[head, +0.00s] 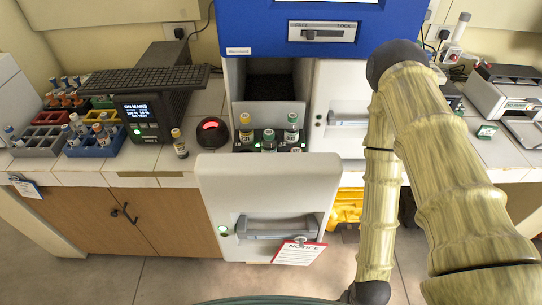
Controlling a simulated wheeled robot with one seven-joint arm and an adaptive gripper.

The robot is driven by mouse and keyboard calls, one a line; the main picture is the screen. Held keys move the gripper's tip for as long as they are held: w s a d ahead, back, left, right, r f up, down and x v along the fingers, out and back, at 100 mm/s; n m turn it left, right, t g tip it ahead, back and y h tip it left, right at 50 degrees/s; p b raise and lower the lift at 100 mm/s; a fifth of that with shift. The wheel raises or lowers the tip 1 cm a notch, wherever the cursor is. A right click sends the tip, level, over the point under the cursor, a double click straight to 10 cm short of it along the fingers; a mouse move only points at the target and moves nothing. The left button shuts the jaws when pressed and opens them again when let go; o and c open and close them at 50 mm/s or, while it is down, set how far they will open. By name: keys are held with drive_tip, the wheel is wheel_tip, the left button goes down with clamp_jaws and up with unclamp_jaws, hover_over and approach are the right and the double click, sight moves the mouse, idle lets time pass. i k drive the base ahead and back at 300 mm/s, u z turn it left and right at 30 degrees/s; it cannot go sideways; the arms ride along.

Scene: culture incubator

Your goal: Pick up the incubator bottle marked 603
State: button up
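The incubator's middle drawer (268,180) stands pulled open below a blue panel. In it are several small dark bottles with pale labels. My arm comes in from the right, bends at the top and runs down to the bottom edge. My gripper is outside the picture.
A small amber bottle (180,146) stands on the counter left of the drawer, near a round device with a red light (212,131). Colored racks (90,150) with vials and a dark display unit (142,111) are farther left. A notice card (300,253) hangs from the drawer handle.

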sight(269, 144)
drive_tip(key=k, duration=1.45)
